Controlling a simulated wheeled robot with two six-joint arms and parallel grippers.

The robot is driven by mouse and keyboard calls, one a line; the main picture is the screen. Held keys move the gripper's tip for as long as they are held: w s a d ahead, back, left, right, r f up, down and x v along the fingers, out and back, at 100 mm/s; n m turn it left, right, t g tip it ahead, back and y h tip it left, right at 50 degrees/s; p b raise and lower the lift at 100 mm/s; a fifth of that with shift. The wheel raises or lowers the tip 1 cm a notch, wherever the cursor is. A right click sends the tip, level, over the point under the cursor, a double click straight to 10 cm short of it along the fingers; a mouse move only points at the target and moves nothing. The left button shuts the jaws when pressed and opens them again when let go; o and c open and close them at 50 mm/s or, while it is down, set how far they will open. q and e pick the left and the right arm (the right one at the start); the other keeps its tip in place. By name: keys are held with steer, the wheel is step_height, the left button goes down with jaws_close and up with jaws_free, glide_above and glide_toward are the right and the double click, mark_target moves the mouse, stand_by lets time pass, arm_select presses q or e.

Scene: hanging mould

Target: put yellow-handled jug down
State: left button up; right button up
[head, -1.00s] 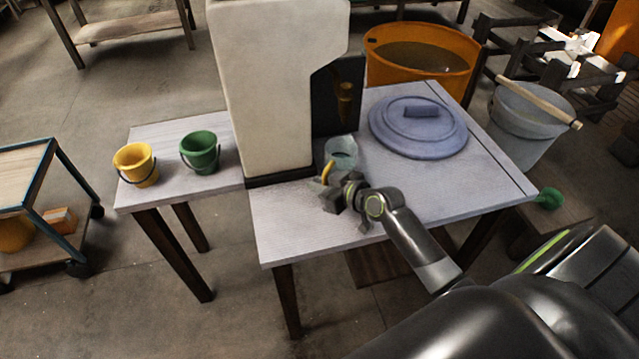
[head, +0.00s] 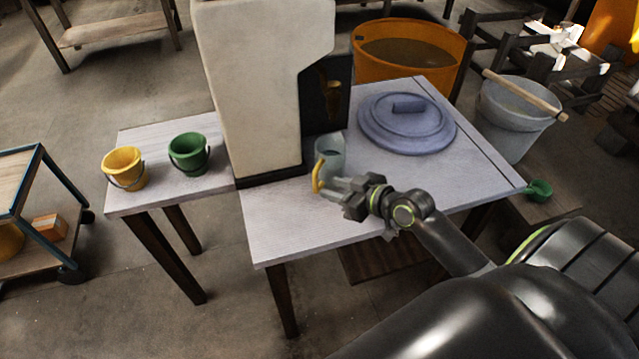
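The yellow-handled jug (head: 331,160), grey-green with a yellow handle (head: 317,177), is on or just above the table (head: 300,225), in front of the machine's dark recess. It looks about upright; whether its base touches the tabletop is unclear. My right gripper (head: 328,184) reaches in from the right, its fingertips at the lower part of the handle. I cannot tell whether the fingers grip the handle or are apart from it. My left gripper is out of view.
The tall cream machine (head: 265,90) stands just left of the jug. A blue-grey lid (head: 405,130) lies at the table's back right. Yellow (head: 125,170) and green (head: 189,155) buckets stand on the left side table. The table's front part is clear.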

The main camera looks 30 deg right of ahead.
steer(key=v, duration=0.3)
steer(key=shift+s+d+r, duration=0.1)
steer(key=shift+s, duration=0.1)
stand_by(0.4)
